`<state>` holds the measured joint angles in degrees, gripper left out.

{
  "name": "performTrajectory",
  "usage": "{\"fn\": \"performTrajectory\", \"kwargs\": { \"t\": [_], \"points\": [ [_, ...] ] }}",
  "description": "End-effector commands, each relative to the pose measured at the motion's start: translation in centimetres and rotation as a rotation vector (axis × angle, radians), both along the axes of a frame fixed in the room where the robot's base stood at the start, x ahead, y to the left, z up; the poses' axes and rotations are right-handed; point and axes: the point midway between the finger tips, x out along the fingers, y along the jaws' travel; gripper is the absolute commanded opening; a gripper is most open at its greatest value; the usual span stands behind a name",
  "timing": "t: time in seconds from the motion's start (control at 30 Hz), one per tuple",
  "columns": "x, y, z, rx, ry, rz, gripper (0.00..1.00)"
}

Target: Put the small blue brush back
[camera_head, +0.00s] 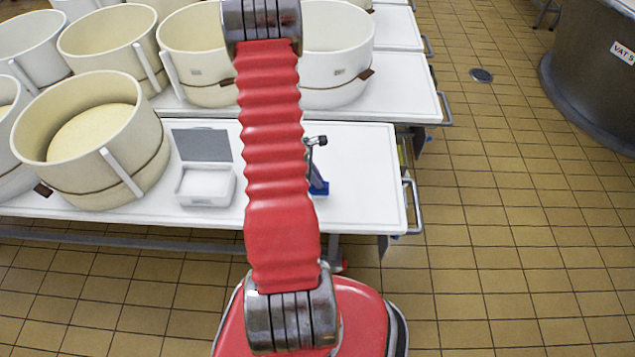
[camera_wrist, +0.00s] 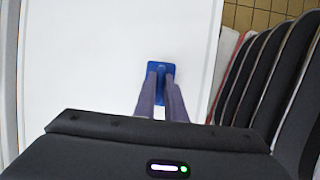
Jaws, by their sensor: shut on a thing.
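The small blue brush (camera_wrist: 157,66) shows in the wrist view at the tips of my two purple-grey fingers, over a white surface. My gripper (camera_wrist: 161,78) is shut on its narrow raised part, and the flat blue base spreads out beyond the fingertips. In the head view the brush (camera_head: 321,190) is a small blue patch just right of my red arm, at the white table top (camera_head: 358,170). My gripper (camera_head: 317,178) is partly hidden there behind the arm. I cannot tell whether the brush touches the table or is slightly above it.
A white box with a grey open lid (camera_head: 206,187) stands left of my arm. Several cream round moulds (camera_head: 92,140) stand farther left and behind. The table has a metal rail (camera_head: 413,205) at its right end. A large vat (camera_head: 595,75) stands across the tiled floor.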

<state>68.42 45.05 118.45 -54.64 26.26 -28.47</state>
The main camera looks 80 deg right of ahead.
Motion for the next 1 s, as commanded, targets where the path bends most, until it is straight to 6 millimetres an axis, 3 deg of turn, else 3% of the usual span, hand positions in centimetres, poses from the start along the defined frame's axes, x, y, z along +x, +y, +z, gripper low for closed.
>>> {"fn": "performTrajectory", "kwargs": {
  "t": [0.2, 0.57, 0.6, 0.8, 1.0],
  "points": [
    [0.0, 0.0, -2.4, 0.001, 0.0, 0.001, 0.0],
    [0.0, 0.0, -2.7, 0.0, 0.0, 0.001, 0.0],
    [0.0, 0.0, -2.8, 0.0, 0.0, 0.001, 0.11],
    [0.0, 0.0, -2.7, 0.0, 0.0, 0.001, 0.25],
    [0.0, 0.0, -2.7, 0.0, 0.0, 0.001, 0.29]
  ]
}}
